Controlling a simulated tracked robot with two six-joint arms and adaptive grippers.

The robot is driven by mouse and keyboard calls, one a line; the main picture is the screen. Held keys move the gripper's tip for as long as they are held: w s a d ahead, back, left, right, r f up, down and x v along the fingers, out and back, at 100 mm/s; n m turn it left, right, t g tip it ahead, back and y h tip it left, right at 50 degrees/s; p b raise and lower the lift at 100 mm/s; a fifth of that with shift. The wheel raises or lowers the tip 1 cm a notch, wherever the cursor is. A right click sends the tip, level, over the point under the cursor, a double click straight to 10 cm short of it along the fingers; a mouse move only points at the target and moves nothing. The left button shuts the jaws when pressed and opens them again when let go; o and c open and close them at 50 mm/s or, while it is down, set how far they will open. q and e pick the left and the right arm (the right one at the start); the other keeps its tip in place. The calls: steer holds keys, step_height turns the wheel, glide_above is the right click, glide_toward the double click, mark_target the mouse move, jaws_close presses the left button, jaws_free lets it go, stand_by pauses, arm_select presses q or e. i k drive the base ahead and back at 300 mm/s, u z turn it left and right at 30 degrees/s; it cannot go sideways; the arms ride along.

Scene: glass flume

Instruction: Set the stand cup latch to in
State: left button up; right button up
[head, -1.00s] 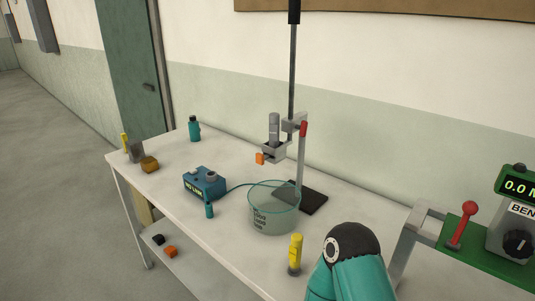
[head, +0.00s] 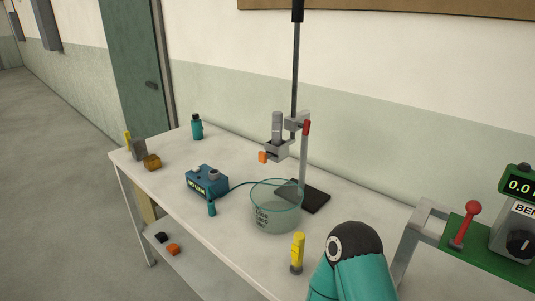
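A stand (head: 304,170) with a dark base and upright rod stands on the white table. A clamp on it carries a grey cup holder (head: 276,150) with a grey cylinder (head: 277,126) upright in it. An orange tab (head: 263,157), which may be the cup latch, sticks out at the holder's left side. Whether it is in or out I cannot tell. Below the holder stands a clear beaker (head: 276,215). A teal arm link of mine shows at the bottom, right of the beaker. Neither gripper is in view.
A blue box (head: 207,181) with a cable stands left of the beaker. A yellow cylinder (head: 297,252) stands at the front edge. A green panel with a red lever (head: 466,222) is at the right.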

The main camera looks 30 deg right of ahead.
mark_target(263, 156)
steer(key=z, duration=0.05)
steer(key=k, duration=1.05)
steer(key=u, duration=0.45)
steer(key=i, duration=1.45)
steer(key=z, duration=0.4)
